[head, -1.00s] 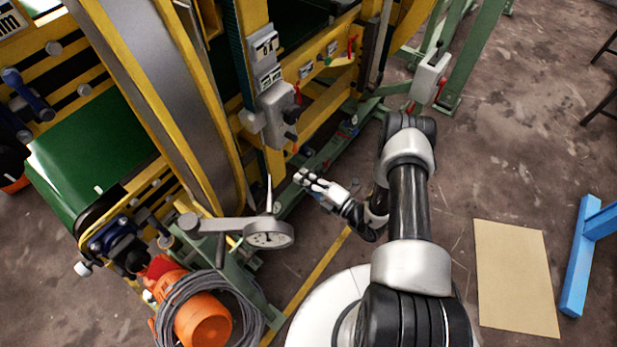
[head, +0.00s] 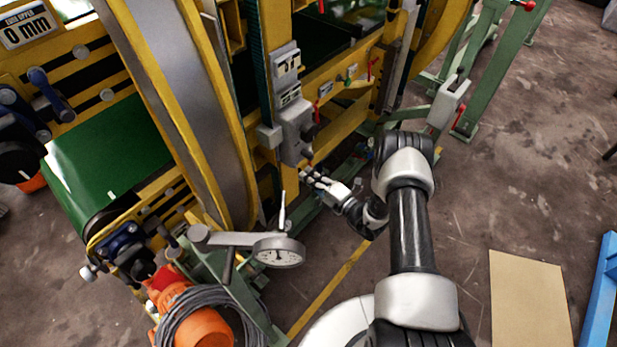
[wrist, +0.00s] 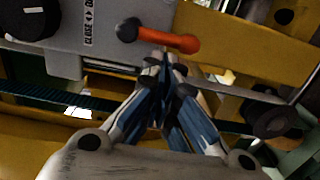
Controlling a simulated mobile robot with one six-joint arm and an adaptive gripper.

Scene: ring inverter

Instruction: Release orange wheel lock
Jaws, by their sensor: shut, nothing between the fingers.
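The orange wheel lock (wrist: 168,39) shows in the wrist view as a short orange lever with a black knob at its left end, mounted on a grey control box (wrist: 95,35). My gripper (wrist: 163,64) is shut and empty. Its fingertips are just below the middle of the lever in that view; I cannot tell whether they touch it. In the head view the grey control box (head: 294,122) is on the yellow machine frame, and my gripper (head: 308,174) is right beneath it. The lever is too small there to make out clearly.
A dial gauge on an arm (head: 278,252) stands in front of the machine, left of my arm. An orange motor with coiled cable (head: 203,328) is at the lower left. A board (head: 530,305) lies on the floor at right. A black round knob (wrist: 270,120) sits right of my fingers.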

